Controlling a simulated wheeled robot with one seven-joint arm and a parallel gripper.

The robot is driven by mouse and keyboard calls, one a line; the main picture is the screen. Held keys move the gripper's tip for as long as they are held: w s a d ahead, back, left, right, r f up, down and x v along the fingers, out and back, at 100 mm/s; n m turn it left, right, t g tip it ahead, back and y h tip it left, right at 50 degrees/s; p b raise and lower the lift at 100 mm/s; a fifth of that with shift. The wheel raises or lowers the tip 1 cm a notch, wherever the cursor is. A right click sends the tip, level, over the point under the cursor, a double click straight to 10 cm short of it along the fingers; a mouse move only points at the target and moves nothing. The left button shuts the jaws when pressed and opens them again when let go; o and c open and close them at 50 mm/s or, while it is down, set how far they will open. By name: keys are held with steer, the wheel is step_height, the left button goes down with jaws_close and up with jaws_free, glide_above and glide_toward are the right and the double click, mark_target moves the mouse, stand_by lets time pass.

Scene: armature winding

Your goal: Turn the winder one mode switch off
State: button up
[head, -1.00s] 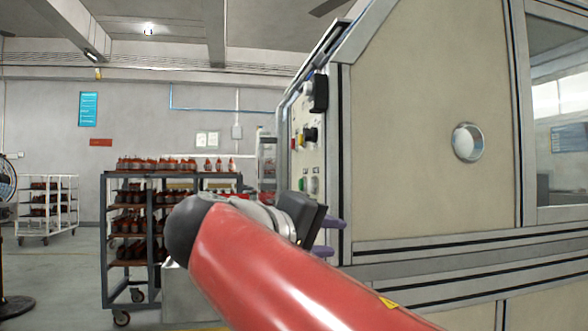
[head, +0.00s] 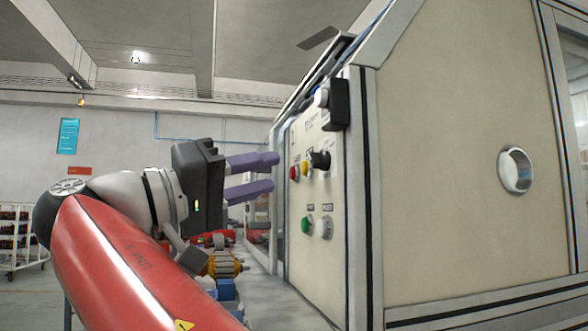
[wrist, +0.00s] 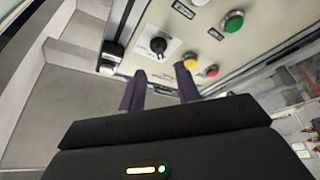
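The mode switch is a black rotary knob (head: 319,160) on the cream control panel (head: 318,262) of the winder cabinet. It also shows in the wrist view (wrist: 158,45), just beyond the fingertips. My gripper (head: 275,172) has two purple fingers held apart with nothing between them. The fingers point at the panel, to the left of the knob in the head view, and appear not to touch it. In the wrist view my gripper (wrist: 160,72) has its fingertips below the knob. The label by the knob is too small to read.
Red (head: 294,173) and yellow (head: 306,167) buttons sit beside the knob. Green (head: 305,224) and white (head: 326,227) buttons are lower. A black block (head: 340,104) juts out above. An orange-yellow coil-like part (head: 223,264) lies below my gripper.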

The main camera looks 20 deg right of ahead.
mark_target(312, 162)
steer(key=x, duration=0.7)
steer(key=shift+w+d+r, duration=0.1)
steer(key=shift+d+r, duration=0.05)
steer(key=shift+d, duration=0.2)
steer(key=c, duration=0.7)
